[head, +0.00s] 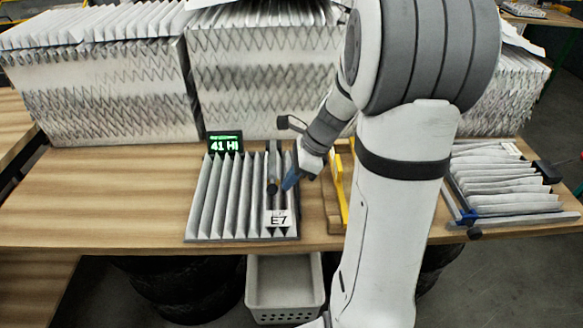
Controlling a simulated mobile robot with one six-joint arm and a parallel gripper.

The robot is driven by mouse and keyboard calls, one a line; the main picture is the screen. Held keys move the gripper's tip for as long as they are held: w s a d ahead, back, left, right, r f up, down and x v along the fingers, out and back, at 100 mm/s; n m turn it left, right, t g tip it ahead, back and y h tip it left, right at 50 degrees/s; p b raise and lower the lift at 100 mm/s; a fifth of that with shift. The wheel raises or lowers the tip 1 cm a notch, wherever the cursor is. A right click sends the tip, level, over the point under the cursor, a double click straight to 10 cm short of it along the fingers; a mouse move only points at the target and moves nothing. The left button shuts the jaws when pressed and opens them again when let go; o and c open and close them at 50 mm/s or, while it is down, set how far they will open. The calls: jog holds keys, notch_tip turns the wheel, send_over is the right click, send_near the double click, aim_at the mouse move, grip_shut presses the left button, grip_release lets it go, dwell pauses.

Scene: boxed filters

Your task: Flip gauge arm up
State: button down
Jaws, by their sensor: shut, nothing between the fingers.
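A pleated filter (222,200) lies on the wooden table, with a white label reading E7 (278,219) at its front right. A small display (225,142) reading "41 HI" in green stands at its back edge. A dark slim bar (272,163) runs along the filter's pleats behind the label; it may be the gauge arm, but I cannot tell for certain. My gripper (289,183), with blue fingertips, is shut and empty just right of this bar, low over the filter's right side. Whether the fingertips touch the bar or filter is unclear.
A yellow bar (341,195) on a wooden piece stands right of the gripper. Large stacks of boxed filters (105,95) line the back. Another pleated filter (500,180) lies at right, partly past my arm. A white basket (284,290) is below the table's front edge. Table left of the filter is clear.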

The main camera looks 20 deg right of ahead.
aim_at(277, 199)
jog(key=shift+x, duration=1.75)
